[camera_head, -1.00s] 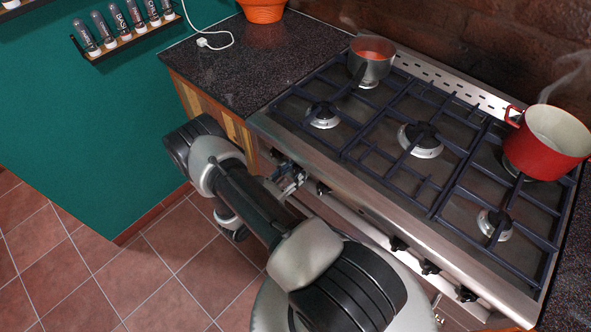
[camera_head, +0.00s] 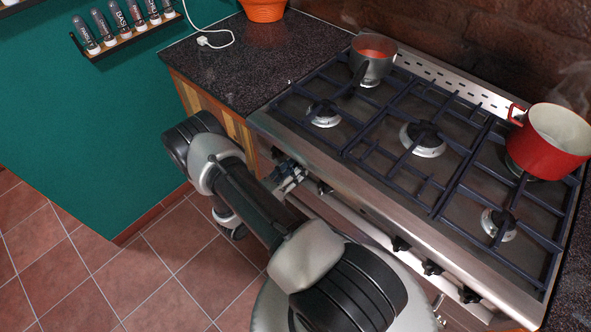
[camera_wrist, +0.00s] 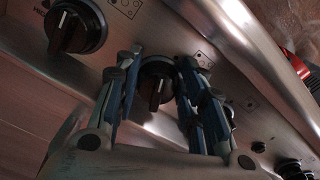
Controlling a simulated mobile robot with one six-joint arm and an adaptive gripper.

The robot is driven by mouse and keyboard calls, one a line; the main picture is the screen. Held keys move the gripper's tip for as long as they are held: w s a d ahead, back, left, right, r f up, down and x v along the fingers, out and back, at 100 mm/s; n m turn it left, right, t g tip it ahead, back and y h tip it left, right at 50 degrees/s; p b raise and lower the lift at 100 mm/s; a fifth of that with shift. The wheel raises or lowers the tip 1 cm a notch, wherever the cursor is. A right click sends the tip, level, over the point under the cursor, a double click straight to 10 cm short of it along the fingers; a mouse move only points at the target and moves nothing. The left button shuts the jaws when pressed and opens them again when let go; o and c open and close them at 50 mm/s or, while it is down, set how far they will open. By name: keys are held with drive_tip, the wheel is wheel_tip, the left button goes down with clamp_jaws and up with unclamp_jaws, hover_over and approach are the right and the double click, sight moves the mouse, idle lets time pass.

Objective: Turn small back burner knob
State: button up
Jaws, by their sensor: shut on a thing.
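The stove's front panel carries a row of black knobs. In the wrist view one knob (camera_wrist: 156,85) sits between the two fingers of my gripper (camera_wrist: 158,80), and the fingers are closed around it. Small burner marks are printed on the panel beside the knobs, but I cannot read which burner this one serves. In the head view my gripper (camera_head: 287,178) is at the left part of the front panel. The gripped knob is hidden there behind my gripper.
Another knob (camera_wrist: 77,28) is at upper left in the wrist view. More knobs (camera_head: 432,268) run right along the panel. A steaming grey saucepan (camera_head: 376,70) and a red pot (camera_head: 547,150) stand on back burners. A dark countertop (camera_head: 225,75) lies left of the stove.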

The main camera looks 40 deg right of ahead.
drive_tip(key=n, duration=0.4)
drive_tip(key=n+b, duration=0.1)
drive_tip(key=n, duration=0.1)
drive_tip(key=shift+w+f, duration=0.25)
drive_tip(key=n, duration=0.6)
drive_tip(key=shift+w+f+n+b, duration=0.1)
drive_tip(key=shift+f+n+b, duration=0.2)
drive_tip(key=shift+n+b, duration=0.1)
drive_tip(key=o, duration=1)
drive_tip(key=shift+s+a, duration=0.2)
drive_tip(key=shift+a, duration=1.8)
drive_tip(key=shift+s+a, duration=0.15)
drive_tip(key=shift+a, duration=1.85)
